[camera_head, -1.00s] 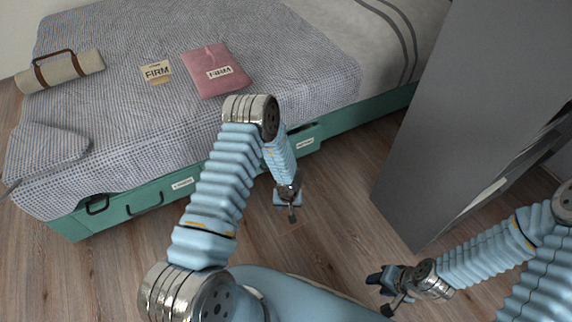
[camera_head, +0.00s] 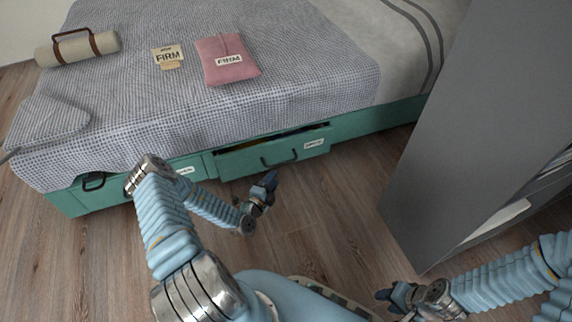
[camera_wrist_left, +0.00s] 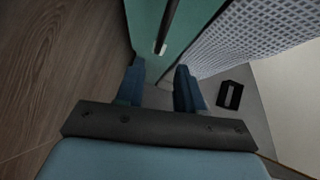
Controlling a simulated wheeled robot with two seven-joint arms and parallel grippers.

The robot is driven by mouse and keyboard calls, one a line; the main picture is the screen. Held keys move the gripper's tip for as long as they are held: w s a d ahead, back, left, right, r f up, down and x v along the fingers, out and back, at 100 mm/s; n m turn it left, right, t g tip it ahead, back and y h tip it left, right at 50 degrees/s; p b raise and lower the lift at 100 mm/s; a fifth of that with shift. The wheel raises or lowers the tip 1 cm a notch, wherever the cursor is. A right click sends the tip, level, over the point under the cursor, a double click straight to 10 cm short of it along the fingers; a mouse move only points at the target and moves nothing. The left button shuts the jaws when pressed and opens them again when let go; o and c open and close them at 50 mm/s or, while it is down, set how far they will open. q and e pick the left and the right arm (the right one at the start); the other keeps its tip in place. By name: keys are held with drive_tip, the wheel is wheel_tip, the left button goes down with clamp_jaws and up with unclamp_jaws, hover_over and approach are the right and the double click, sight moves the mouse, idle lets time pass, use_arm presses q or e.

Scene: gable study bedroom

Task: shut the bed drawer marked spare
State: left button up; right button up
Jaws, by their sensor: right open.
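The spare drawer (camera_head: 240,162) is a green front low in the bed's side, with a dark handle and a white label (camera_head: 314,144). It stands out a little, and a dark gap shows above its front. My left gripper (camera_head: 268,183) is just in front of and below this drawer, apart from the handle (camera_head: 280,160). In the left wrist view its two blue fingers (camera_wrist_left: 160,80) are spread with nothing between them, and a green panel (camera_wrist_left: 145,25) lies beyond. My right gripper (camera_head: 388,299) is open and empty above the floor at the lower right.
Another green drawer (camera_head: 118,190) is to the left, partly behind my left arm. A checked blanket (camera_head: 300,85) hangs over the bed edge, with a pink packet (camera_head: 226,62) on top. A grey cabinet (camera_head: 455,130) stands at right. The wooden floor (camera_head: 320,215) before the drawer is clear.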

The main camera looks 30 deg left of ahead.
sight(285, 162)
use_arm(q)
drive_tip(key=w, duration=0.3)
drive_tip(key=w+f+b, duration=0.1)
drive_tip(key=w, duration=0.2)
drive_tip(key=w+b, duration=0.1)
drive_tip(key=w, duration=0.3)
drive_tip(key=shift+a+f, duration=0.35)
drive_tip(key=shift+w, duration=0.45)
clamp_jaws()
